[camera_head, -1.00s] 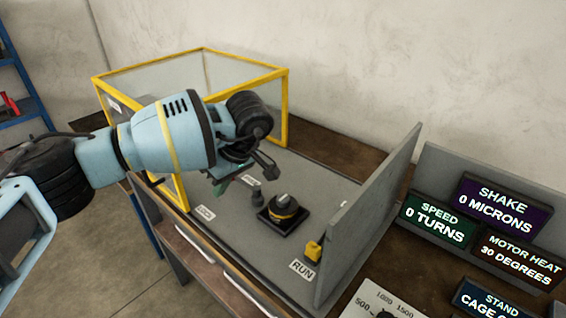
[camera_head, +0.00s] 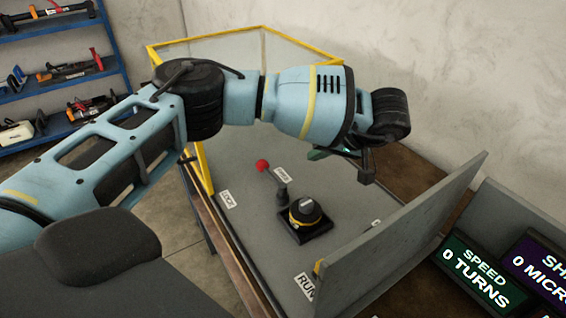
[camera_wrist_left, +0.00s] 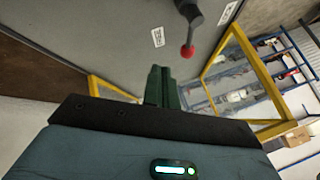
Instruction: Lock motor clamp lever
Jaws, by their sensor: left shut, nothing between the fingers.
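The clamp lever (camera_head: 271,177) is a dark arm with a red ball knob, beside the round dark motor (camera_head: 305,212) on its square black base. Its knob points toward the back left, between two white labels, nearer the far label (camera_head: 282,174) than the near-left label (camera_head: 228,199). My left gripper (camera_head: 318,154) is above the bench, right of and apart from the lever, its fingers partly hidden by the wrist. In the left wrist view its green fingers (camera_wrist_left: 161,87) are together and empty. The red knob (camera_wrist_left: 187,52) shows just beyond them, to their right.
A yellow-framed clear cage (camera_head: 205,168) stands at the back left of the grey bench plate (camera_head: 255,235). A grey upright panel (camera_head: 400,240) closes the right side, with display boards (camera_head: 480,272) beyond. Blue shelves (camera_head: 55,80) stand far left.

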